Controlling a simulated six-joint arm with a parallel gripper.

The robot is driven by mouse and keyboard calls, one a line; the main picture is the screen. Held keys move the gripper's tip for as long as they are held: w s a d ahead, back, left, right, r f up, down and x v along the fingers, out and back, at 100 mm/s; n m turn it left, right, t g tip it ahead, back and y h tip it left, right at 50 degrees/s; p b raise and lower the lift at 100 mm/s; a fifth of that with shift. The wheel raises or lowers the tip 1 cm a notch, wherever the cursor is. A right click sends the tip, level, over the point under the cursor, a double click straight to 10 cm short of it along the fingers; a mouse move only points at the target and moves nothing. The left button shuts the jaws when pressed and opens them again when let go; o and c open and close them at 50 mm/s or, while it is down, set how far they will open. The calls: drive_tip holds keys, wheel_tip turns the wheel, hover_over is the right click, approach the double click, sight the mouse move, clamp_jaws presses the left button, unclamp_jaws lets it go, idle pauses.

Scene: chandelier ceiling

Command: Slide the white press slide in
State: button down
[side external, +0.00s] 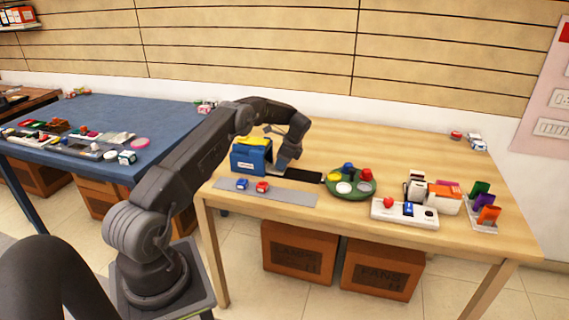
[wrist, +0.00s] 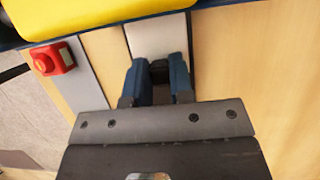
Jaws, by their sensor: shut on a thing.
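The blue press (side external: 250,158) with a yellow top (side external: 246,141) stands at the left part of the wooden table. In the wrist view the yellow top (wrist: 85,14) fills the upper left. The white press slide (wrist: 158,34) sticks out from under the press towards my gripper (wrist: 158,82). My gripper is shut on a dark piece at the slide's near end, between its two blue-grey fingers. In the side view my gripper (side external: 284,163) is low beside the press's right side, and the slide is hidden there.
A grey strip (side external: 290,194) lies along the front with a blue block (side external: 242,184) and a red block (side external: 262,187). A black pad (side external: 303,176) is right of my gripper. A green round tray (side external: 357,194) and a white board (side external: 390,214) stand farther right. The back of the table is mostly clear.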

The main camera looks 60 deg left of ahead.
drive_tip(key=c, duration=1.4)
unclamp_jaws()
drive_tip(key=shift+s+a, duration=0.25)
drive_tip(key=o, duration=0.4)
drive_tip(key=shift+w+d, duration=0.1)
drive_tip(key=v, duration=1.4)
wheel_tip(320, 180, up, 5)
drive_tip(key=shift+f, duration=0.1)
